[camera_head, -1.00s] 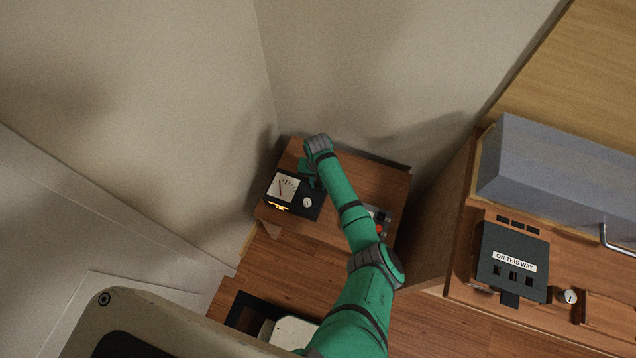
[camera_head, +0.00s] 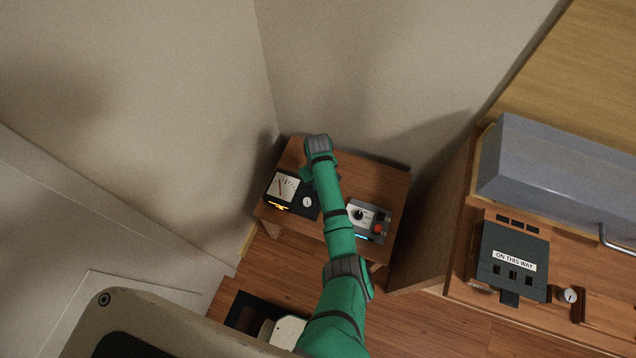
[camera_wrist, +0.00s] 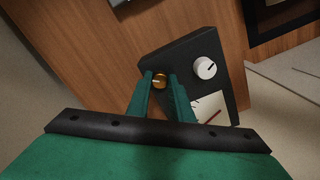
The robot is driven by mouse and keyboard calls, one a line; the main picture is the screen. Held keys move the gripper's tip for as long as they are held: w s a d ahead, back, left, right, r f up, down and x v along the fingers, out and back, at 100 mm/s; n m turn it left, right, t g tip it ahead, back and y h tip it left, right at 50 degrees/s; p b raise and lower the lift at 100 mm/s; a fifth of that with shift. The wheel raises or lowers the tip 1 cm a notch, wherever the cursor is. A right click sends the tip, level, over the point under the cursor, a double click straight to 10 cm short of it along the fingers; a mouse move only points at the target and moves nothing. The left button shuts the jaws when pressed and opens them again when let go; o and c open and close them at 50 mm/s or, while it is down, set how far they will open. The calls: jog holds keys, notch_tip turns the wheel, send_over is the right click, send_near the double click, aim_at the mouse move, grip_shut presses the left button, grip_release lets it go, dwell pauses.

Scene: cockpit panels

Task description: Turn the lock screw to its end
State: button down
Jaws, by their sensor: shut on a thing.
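The lock screw (camera_wrist: 160,81) is a small brass-coloured round head with a pale slot line, on the black meter panel in the wrist view. My gripper (camera_wrist: 161,78) has its two green fingers on either side of the screw head, shut on it. In the head view my gripper (camera_head: 306,174) is at the far edge of the black meter panel (camera_head: 302,209). The lock screw is hidden there by my gripper and arm.
The panel has a needle meter (camera_head: 286,186) and a white knob (camera_head: 307,202), close to my fingers. A grey box with a black dial and red button (camera_head: 379,228) stands to the right on the wooden table (camera_head: 385,180). Walls rise behind the table.

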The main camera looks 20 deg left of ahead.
jog(key=n, duration=0.3)
jog(key=shift+n, duration=1.9)
jog(key=c, duration=1.6)
grip_release()
jog(key=shift+o, duration=0.2)
jog(key=shift+r, duration=0.1)
notch_tip(320, 180, up, 11)
